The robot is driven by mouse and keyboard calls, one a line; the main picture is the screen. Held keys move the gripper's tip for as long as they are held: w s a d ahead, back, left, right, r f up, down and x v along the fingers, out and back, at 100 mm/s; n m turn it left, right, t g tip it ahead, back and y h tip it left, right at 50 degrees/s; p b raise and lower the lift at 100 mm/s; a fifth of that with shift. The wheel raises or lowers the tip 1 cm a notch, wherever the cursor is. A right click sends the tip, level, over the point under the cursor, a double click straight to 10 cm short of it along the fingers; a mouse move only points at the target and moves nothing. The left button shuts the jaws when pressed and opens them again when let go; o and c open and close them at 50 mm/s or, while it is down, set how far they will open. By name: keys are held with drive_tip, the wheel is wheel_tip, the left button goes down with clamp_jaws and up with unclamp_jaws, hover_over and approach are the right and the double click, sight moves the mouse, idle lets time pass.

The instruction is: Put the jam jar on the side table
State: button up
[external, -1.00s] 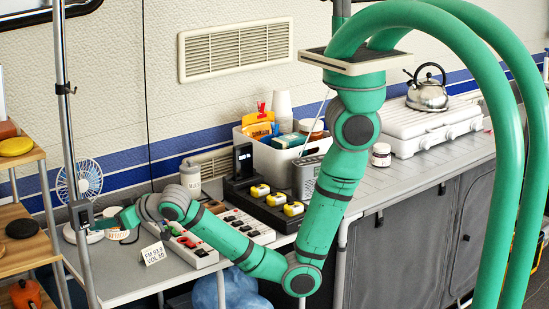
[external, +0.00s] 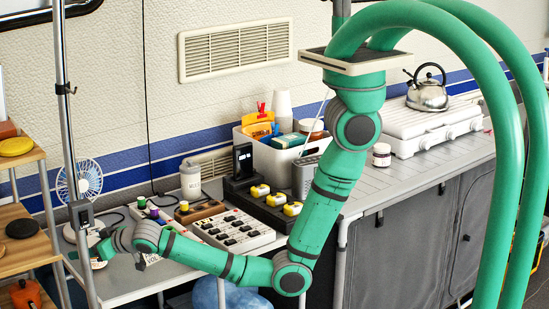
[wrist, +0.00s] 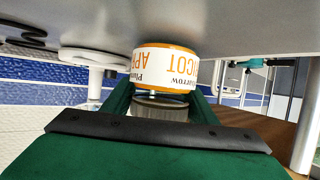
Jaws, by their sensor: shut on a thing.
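The jam jar (wrist: 165,68) has a white label with orange bands and the word APRICOT. It appears inverted in the wrist view, where the image is upside down. My gripper (wrist: 160,100) is shut on it, with a green finger on each side. The jar's base is at or very close to the grey side table top (wrist: 230,22); I cannot tell whether it touches. In the external view my gripper (external: 104,248) is low over the left end of the grey side table (external: 125,285), and the jar (external: 98,264) shows only partly beneath it.
A white fan (external: 82,182) stands close behind my gripper. A metal pole (external: 75,150) and wooden shelf (external: 22,240) are to the left. A mixer (external: 235,230) and a white canister (external: 190,180) are to the right. Another jar (external: 382,155) stands on the counter.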

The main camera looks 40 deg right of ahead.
drive_tip(key=shift+f, duration=0.1)
drive_tip(key=o, duration=1.2)
drive_tip(key=shift+o, duration=0.2)
drive_tip(key=v, duration=1.2)
